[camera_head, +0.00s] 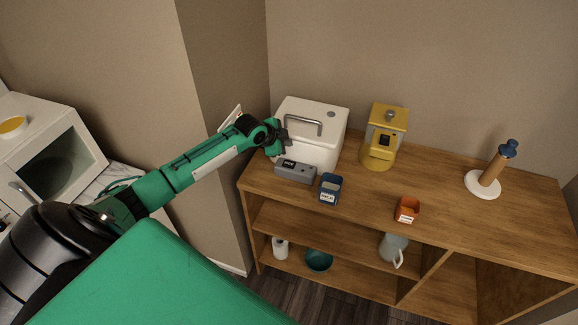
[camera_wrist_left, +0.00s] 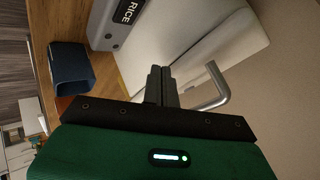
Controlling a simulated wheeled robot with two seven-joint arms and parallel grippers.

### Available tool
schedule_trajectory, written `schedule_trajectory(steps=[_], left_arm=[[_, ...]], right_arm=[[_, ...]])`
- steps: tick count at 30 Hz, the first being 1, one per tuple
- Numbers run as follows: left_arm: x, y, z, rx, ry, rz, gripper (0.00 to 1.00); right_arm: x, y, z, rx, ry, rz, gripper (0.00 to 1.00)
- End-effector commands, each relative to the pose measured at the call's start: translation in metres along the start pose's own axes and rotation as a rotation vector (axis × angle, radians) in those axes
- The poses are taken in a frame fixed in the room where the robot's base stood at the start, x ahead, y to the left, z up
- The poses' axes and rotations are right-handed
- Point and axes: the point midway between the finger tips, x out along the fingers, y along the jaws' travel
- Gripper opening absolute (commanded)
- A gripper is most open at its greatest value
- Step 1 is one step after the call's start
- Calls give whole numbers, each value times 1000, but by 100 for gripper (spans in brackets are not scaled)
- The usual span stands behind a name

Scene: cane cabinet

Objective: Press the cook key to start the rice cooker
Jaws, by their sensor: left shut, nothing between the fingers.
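The white rice cooker (camera_head: 325,117) stands on the wooden cabinet top, with a grey handle on its lid. A grey front panel (camera_head: 296,171) with a dark patch sits low at its front. In the left wrist view this panel (camera_wrist_left: 112,24) is marked RICE, at the upper left; no separate cook key can be made out. My left gripper (camera_head: 286,140) is shut and empty, at the left front of the cooker above the panel. In the wrist view its fingertips (camera_wrist_left: 161,72) show in front of the white body; I cannot tell if they touch it. My right gripper is out of view.
A dark blue container (camera_head: 330,189) stands right of the panel, an orange one (camera_head: 407,209) farther right. A yellow appliance (camera_head: 385,138) and a paper-towel-like stand (camera_head: 489,174) are on the top. A wall corner is close left of the cooker.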

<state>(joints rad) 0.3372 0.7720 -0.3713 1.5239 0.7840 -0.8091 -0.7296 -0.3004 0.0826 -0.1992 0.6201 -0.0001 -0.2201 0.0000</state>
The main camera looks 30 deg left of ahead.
Motion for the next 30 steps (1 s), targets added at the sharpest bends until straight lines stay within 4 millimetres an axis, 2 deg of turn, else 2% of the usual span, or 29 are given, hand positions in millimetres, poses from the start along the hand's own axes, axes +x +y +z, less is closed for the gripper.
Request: schedule_trajectory(steps=[1,9,16,30], left_arm=[[8,6,6,-1,0,1,0],[36,26,26,-1,0,0,0],[48,35,35,-1,0,0,0],[49,36,36,0,0,0,0]], right_arm=[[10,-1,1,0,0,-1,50],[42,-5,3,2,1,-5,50],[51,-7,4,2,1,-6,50],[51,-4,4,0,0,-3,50]])
